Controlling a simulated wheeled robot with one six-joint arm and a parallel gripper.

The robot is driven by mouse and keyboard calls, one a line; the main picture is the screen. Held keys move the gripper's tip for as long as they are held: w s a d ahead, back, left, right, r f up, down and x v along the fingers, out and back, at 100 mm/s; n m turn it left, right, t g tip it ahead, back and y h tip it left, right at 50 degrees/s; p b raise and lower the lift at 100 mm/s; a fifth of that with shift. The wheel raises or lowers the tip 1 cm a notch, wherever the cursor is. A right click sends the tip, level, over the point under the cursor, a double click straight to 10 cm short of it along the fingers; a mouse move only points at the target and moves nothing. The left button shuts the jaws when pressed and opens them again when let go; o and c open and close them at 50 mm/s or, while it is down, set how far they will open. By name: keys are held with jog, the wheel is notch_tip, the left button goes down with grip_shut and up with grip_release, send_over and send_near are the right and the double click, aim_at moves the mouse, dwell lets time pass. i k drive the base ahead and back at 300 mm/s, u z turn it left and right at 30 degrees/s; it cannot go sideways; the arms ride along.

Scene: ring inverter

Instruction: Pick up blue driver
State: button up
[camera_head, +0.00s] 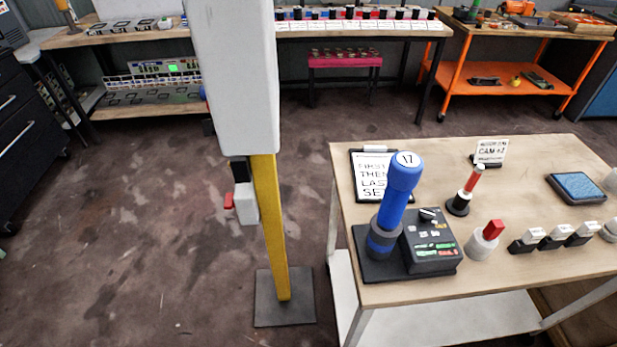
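The blue driver (399,190) is a thick blue cylinder with a rounded top cap marked 17. It stands slightly tilted in a dark grey collar (386,239) on a black base plate at the near left of the wooden table (540,155). Its lower end is partly hidden by the collar. A black control box (431,240) with a knob and green and red labels sits right beside it. My gripper is not clearly identifiable in this view.
A clipboard (368,168) lies behind the driver. A yellow post (270,230) stands left of the table. The floor between is clear.

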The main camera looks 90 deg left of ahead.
aim_at(404, 172)
jog(key=z, duration=1.15)
jog(key=k, duration=1.85)
jog(key=u, duration=1.4)
